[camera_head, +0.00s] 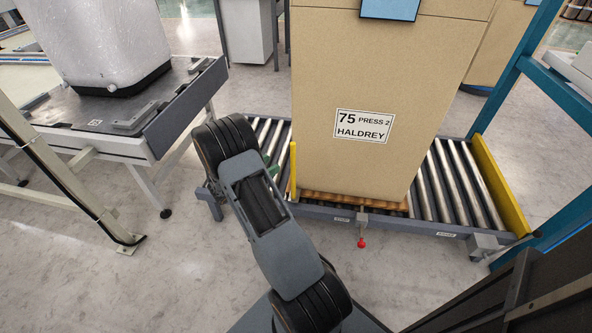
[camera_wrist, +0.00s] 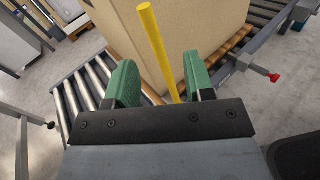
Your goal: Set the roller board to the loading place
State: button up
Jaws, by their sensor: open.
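The roller board (camera_head: 458,185) is a low grey-framed bed of metal rollers; it also shows in the wrist view (camera_wrist: 82,97). A tall cardboard box (camera_head: 390,90) labelled "75 PRESS 2 HALDREY" stands on a wooden pallet on it. A lever with a red knob (camera_head: 362,244) hangs at the front rail between two small labels that I cannot read; the knob shows at right in the wrist view (camera_wrist: 274,77). A thin yellow post (camera_head: 293,172) stands at the box's left. My gripper (camera_wrist: 159,72) is open, its green fingers either side of the post in view; I cannot tell the depth.
A yellow plate (camera_head: 501,188) closes the rollers' right end. A teal frame (camera_head: 514,72) rises at the right. A grey-topped table (camera_head: 150,142) with a wrapped load (camera_head: 100,40) stands at the left. The floor in front (camera_head: 130,290) is clear.

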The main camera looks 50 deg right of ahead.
notch_tip(320, 180, down, 5)
jog(key=d+n+t+b, duration=0.1)
jog(key=n+b, duration=0.1)
jog(key=d+b, duration=0.2)
jog(key=d, duration=1.1)
jog(key=shift+w+d+h, duration=0.2)
jog(key=shift+w+h, duration=0.05)
jog(key=shift+h, duration=0.15)
jog(key=shift+c, duration=0.5)
grip_shut()
